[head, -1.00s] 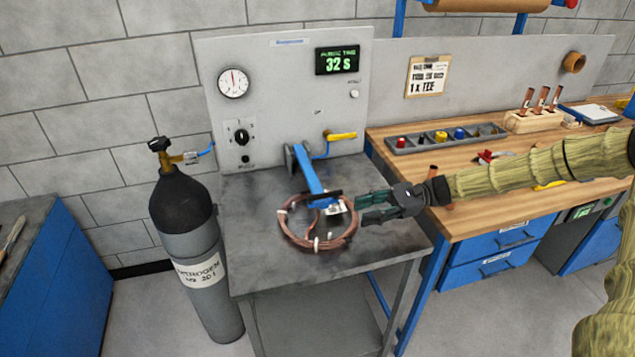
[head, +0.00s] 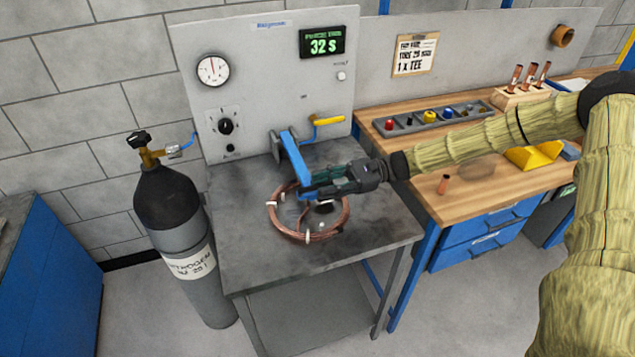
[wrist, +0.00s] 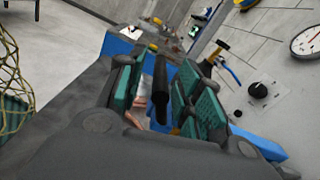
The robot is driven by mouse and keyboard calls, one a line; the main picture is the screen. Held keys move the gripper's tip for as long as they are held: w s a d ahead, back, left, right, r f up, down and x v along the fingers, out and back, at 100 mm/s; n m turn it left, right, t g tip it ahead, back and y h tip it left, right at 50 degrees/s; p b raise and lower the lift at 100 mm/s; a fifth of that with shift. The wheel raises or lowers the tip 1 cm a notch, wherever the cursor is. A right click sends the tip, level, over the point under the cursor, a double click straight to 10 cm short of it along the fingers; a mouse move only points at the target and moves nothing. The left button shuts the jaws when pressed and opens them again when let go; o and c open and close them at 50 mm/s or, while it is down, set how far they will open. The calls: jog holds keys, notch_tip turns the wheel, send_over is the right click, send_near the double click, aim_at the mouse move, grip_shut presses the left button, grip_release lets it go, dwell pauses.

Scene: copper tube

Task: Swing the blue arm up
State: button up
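The blue arm (head: 293,155) is hinged at the back of the grey metal bench and slopes down and forward, its free end over the copper coil (head: 273,222). My gripper (head: 325,186) reaches in from the right, at the free end of the blue arm. In the wrist view, a black bar (wrist: 160,80) stands between the green-padded fingers (wrist: 158,95), with a gap visible beside it, so the gripper looks open around it. A blue part, probably the arm, shows at lower right of the wrist view (wrist: 258,144). Contact at the fingertips is hidden in the head view.
A nitrogen cylinder (head: 170,205) stands left of the metal bench (head: 245,250). Behind is a panel (head: 260,90) with a gauge, a knob and a yellow-handled valve (head: 328,120). A wooden workbench (head: 470,160) with a parts tray (head: 405,125) is at right.

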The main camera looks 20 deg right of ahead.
jog(key=shift+a, duration=1.05)
grip_shut()
